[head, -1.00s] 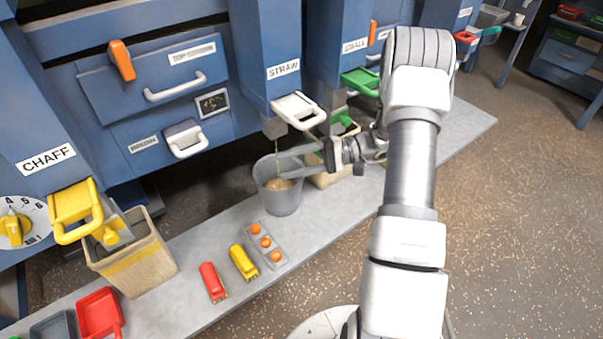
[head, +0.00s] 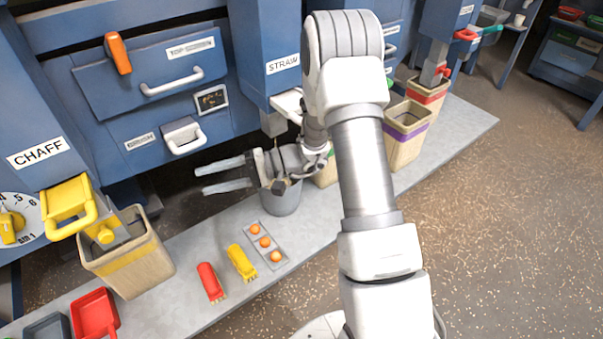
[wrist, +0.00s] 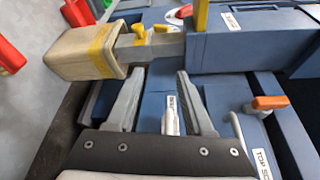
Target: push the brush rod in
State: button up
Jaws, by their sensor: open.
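The brush rod's white handle (head: 184,137) sits on the blue machine front in the head view, right of the label reading BRUSH and below the top-screen drawer. It appears to stand out from the panel; how far is hard to tell. My gripper (head: 200,179) is open and empty, below and in front of this handle, its fingers pointing left. In the wrist view my open gripper (wrist: 160,73) faces the blue machine.
A grey bucket (head: 282,201) stands on the bench just under my wrist. The chaff box (head: 130,265) with a yellow band stands at left. The top-screen drawer (head: 150,78) has an orange lever (head: 118,54). Red and yellow small objects lie on the bench.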

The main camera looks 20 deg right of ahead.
jog(key=s+d+p, duration=0.1)
jog(key=s+d, duration=0.2)
jog(key=d, duration=0.6)
jog(key=s+d+r+p, duration=0.1)
jog(key=s+d+p, duration=0.1)
jog(key=d, duration=0.7)
jog(key=shift+s+d+r, duration=0.25)
jog(key=shift+s, duration=0.3)
jog(key=shift+m, duration=0.3)
